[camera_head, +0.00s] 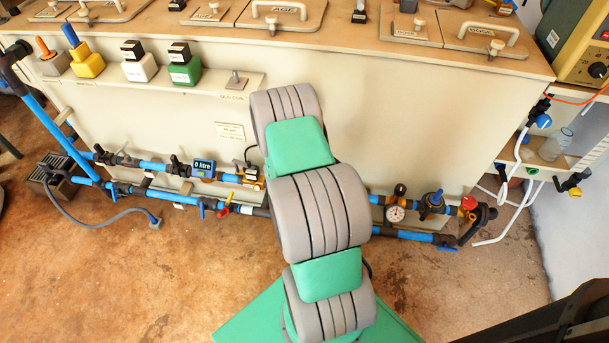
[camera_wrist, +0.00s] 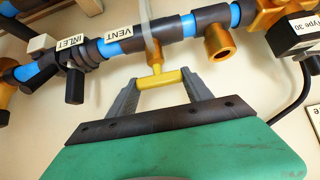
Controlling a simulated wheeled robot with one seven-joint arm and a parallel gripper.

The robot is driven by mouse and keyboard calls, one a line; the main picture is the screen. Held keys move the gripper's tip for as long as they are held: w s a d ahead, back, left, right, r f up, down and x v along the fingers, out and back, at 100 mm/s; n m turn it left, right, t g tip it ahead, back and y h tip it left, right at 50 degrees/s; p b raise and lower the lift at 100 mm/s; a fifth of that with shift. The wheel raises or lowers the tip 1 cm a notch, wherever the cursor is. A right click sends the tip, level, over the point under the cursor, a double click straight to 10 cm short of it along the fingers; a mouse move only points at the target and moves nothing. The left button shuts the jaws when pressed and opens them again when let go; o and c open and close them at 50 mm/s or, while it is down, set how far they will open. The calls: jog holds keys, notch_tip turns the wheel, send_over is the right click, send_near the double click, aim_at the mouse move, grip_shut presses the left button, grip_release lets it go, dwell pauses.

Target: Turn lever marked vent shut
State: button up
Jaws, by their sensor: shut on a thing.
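In the wrist view, a yellow T-shaped lever (camera_wrist: 160,78) stands out below a dark fitting on the blue pipe. A label reading VENT (camera_wrist: 119,38), upside down in this view, sits on the pipe just left of it. My gripper (camera_wrist: 160,90) has its two grey fingers at the ends of the yellow crossbar, shut on it. In the head view my own arm hides my gripper and this lever.
A black valve by the INLET label (camera_wrist: 68,50) is left of the lever, and a brass outlet (camera_wrist: 219,41) is right. In the head view, a pressure gauge (camera_head: 395,213) and red-handled valve (camera_head: 468,203) are right of my arm.

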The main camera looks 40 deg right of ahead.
jog(key=o, duration=1.4)
jog(key=shift+c, duration=0.2)
jog(key=p+v, duration=0.2)
jog(key=v, duration=0.5)
jog(key=shift+s+a+r+p, duration=0.2)
jog(key=shift+r+p, duration=0.1)
